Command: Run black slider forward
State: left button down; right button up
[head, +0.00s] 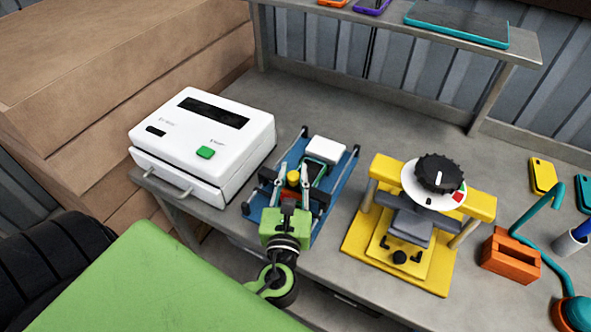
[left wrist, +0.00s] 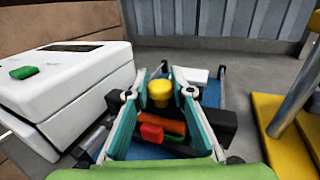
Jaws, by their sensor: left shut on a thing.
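The black slider (left wrist: 222,124) is a dark crosspiece on a blue base (head: 335,190) with metal rails, on the workbench between the white machine and the yellow press. A yellow knob (left wrist: 160,91) stands up at its middle. My left gripper (head: 292,181) reaches in from the front edge and is shut on the yellow knob, with one fingertip on each side of it in the left wrist view. Red and orange parts (left wrist: 151,132) show between the fingers. The gripper hides much of the slider's middle. My right gripper is not in view.
A white machine (head: 232,128) with a green button stands close on the left. A yellow press (head: 440,265) with a black dial stands on the right. A white block (head: 325,149) sits at the base's far end. A shelf (head: 400,40) runs along the back.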

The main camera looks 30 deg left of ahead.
pick_arm(q)
jog(key=shift+w, duration=0.1)
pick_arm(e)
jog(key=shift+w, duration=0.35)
pick_arm(q)
jog(key=c, duration=1.8)
grip_release()
jog(key=shift+o, duration=0.2)
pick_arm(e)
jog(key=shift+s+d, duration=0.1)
pick_arm(q)
jog(key=shift+d, duration=0.1)
jog(key=v, duration=1.2)
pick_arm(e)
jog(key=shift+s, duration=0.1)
pick_arm(q)
jog(key=shift+f, duration=0.1)
